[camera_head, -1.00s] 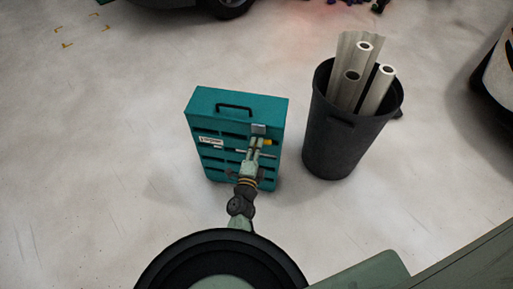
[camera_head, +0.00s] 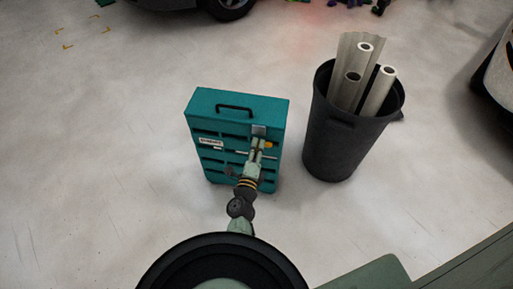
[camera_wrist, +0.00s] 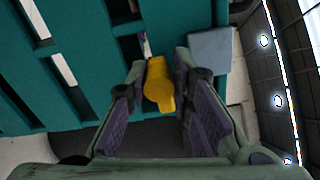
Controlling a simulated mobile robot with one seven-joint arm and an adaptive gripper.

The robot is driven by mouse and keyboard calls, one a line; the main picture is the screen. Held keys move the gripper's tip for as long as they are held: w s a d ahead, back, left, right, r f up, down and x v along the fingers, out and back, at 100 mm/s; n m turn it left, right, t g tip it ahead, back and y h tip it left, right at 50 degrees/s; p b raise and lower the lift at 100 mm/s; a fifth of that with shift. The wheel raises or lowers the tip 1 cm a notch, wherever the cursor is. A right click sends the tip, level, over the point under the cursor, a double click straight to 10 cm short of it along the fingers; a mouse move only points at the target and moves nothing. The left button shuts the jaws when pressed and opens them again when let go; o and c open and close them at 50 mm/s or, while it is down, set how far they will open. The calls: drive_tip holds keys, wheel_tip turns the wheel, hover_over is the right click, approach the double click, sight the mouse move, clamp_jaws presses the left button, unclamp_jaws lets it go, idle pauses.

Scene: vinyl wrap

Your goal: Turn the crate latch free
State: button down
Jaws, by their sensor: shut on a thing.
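The teal crate (camera_head: 237,103) stands upright on the floor in the head view, with a black handle on top and a slatted front. Its slats (camera_wrist: 85,55) fill the upper left of the wrist view. The yellow latch (camera_wrist: 158,82) sits between the two fingers in the wrist view; a bit of it shows in the head view (camera_head: 269,145). My gripper (camera_head: 258,143) is at the upper right of the crate front. In the wrist view, my gripper (camera_wrist: 158,90) has its purple-padded fingers around the latch. The fingers hide part of the latch's sides.
A grey plate (camera_wrist: 211,48) is on the crate beside the latch. A dark bin (camera_head: 343,145) holding several pale rolls (camera_head: 379,88) stands close on the right. A car wheel (camera_head: 229,7) is at the back. The floor (camera_head: 90,150) left of the crate is clear.

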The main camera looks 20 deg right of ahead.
drive_tip(key=shift+d, duration=0.1)
drive_tip(key=c, duration=1.4)
unclamp_jaws()
drive_tip(key=shift+c, duration=0.2)
